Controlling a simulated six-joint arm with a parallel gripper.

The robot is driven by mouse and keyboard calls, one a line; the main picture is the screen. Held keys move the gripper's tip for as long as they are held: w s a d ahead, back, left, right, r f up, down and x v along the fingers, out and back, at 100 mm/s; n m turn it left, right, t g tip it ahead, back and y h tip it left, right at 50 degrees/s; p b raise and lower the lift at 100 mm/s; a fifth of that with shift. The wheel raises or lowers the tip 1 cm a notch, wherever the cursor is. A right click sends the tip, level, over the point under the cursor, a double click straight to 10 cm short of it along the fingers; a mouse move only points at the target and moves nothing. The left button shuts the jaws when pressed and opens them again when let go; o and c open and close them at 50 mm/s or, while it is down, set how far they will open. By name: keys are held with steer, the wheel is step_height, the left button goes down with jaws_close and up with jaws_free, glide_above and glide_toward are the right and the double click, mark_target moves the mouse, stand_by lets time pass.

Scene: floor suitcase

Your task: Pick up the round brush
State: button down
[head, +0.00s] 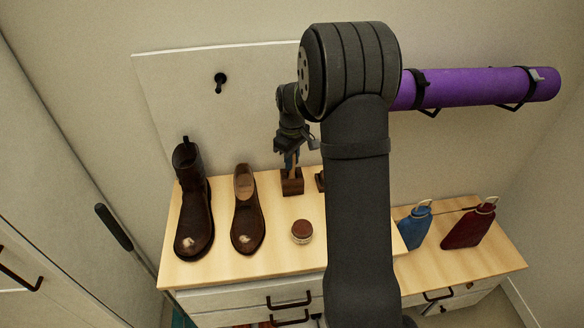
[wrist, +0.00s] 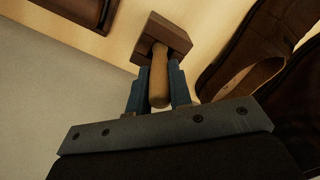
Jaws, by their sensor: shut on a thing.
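The round brush shows as a light wooden handle (wrist: 158,78) between the fingers of my gripper (wrist: 157,95) in the wrist view. My gripper is shut on this handle. The handle's far end meets a dark wooden block (wrist: 165,37), which also shows in the head view (head: 292,182) on the bench top near the wall. The brush's lower end is hidden at the block. I cannot tell whether it is inside the block or lifted clear. In the head view my gripper (head: 291,153) is just above the block, pointing down.
A tall brown boot (head: 192,215) and a low brown shoe (head: 246,212) stand left of the block. A round tin (head: 302,231) is in front. A dark item (head: 320,181) is partly hidden by my arm. Blue (head: 414,226) and red (head: 470,226) bottles stand right; a purple roll (head: 480,87) hangs above.

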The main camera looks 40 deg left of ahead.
step_height(320, 180, up, 9)
steer(key=s+d+r+g+h, duration=0.2)
steer(key=s+d+g+h, duration=0.1)
steer(key=s+d, duration=0.7)
step_height(320, 180, down, 6)
steer(key=shift+s+d, duration=0.2)
steer(key=shift+f, duration=0.7)
stand_by(1.9)
step_height(320, 180, up, 7)
stand_by(0.8)
steer(key=shift+r, duration=0.1)
